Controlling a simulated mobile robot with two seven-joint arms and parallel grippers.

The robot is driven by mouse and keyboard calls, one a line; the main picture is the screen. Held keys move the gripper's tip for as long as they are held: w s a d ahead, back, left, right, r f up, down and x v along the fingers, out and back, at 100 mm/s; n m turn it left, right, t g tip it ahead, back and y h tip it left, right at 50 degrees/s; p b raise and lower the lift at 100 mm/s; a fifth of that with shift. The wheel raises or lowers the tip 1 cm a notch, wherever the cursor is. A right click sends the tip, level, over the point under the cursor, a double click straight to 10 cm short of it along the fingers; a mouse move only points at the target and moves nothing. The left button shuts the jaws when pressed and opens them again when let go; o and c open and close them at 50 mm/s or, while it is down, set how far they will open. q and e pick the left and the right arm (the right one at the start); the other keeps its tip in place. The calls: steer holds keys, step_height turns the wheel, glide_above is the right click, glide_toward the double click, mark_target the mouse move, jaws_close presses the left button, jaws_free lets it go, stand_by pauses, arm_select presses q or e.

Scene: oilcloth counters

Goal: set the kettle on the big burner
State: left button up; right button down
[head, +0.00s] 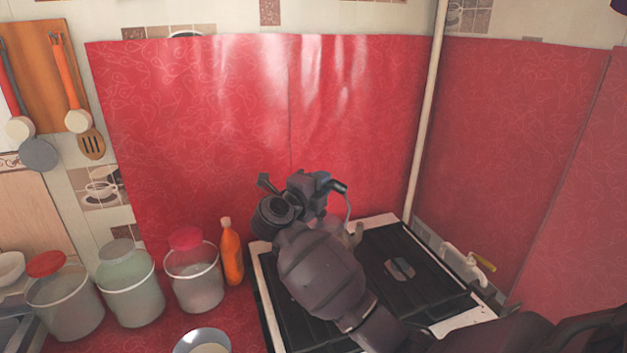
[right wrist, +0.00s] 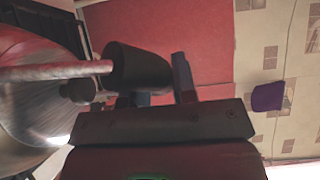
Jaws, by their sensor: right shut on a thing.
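My right gripper (head: 322,184) is shut on the kettle's dark handle grip, seen close up in the right wrist view (right wrist: 158,82). The kettle (right wrist: 28,85) shows there as a shiny rounded metal body at the left. In the head view my right arm and gripper hide most of the kettle; the thin handle wire (head: 349,206) and a small piece beside the gripper show. The black stove (head: 430,262) with white edges is below. I cannot tell whether the kettle touches it. A grey patch (head: 399,269) lies on its top; I cannot make out the big burner. My left gripper is out of view.
An orange bottle (head: 232,256) and several lidded jars, one red-lidded (head: 195,277), stand left of the stove. A metal bowl (head: 202,341) is at the front. A pale pipe (head: 424,120) rises behind the stove. Red oilcloth (head: 200,120) covers the wall.

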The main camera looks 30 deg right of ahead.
steer(key=shift+w+f+b, duration=0.15)
steer(key=shift+f+b, duration=0.1)
steer(key=shift+b, duration=0.1)
steer(key=shift+f+b, duration=1.35)
step_height(320, 180, down, 2)
steer(key=shift+f+b, duration=0.25)
steer(key=shift+b, duration=0.9)
steer(key=shift+f+b, duration=0.4)
